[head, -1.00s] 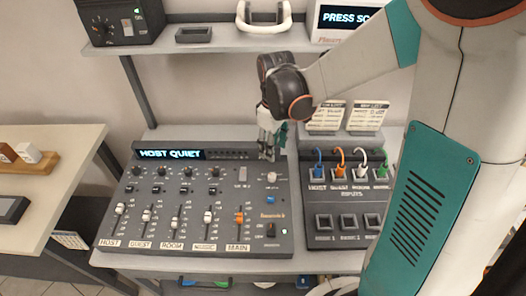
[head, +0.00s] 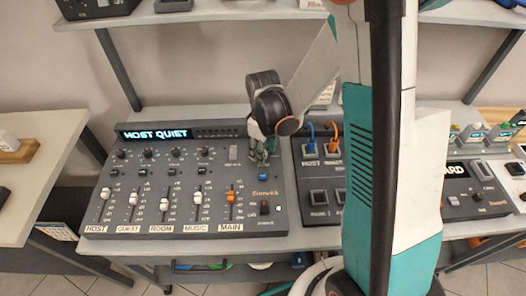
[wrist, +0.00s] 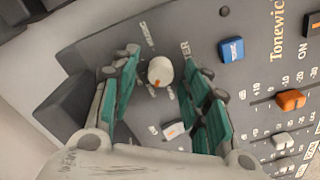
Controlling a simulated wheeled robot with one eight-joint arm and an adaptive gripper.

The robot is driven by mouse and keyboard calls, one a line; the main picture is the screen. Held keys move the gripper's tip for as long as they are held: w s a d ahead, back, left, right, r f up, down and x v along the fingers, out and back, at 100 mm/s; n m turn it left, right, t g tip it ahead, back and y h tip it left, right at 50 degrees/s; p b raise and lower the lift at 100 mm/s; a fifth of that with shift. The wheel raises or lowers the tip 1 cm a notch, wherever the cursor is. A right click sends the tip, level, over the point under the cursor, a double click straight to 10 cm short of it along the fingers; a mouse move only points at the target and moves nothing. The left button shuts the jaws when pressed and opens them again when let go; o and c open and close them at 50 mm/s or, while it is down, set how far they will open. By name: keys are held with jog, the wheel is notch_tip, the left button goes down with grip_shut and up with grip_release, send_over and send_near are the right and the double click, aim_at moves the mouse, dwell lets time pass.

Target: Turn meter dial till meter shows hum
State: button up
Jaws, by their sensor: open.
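The meter dial (wrist: 160,70) is a round white knob with an orange mark, on the grey mixer panel (head: 180,225). My gripper (wrist: 161,58) is open, with its green-lined fingers on either side of the dial in the wrist view. Gaps show between the dial and the fingers there; I cannot tell how deep the fingertips reach. In the head view my gripper (head: 262,152) covers the dial at the panel's upper right. The mixer's display (head: 156,134) reads HOST QUIET.
A blue button (wrist: 231,49) and a white switch (wrist: 173,130) lie close to the dial. The orange MAIN fader (head: 231,198) and several white faders are on the panel. An inputs box (head: 320,215) with coloured cables stands right of the mixer.

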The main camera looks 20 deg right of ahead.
grip_shut()
jog(key=shift+f+m, duration=0.1)
jog(key=shift+m, duration=0.2)
jog(key=m+b, duration=0.1)
jog(key=m, duration=0.2)
jog(key=shift+m+b, duration=0.5)
jog(key=shift+m, duration=2)
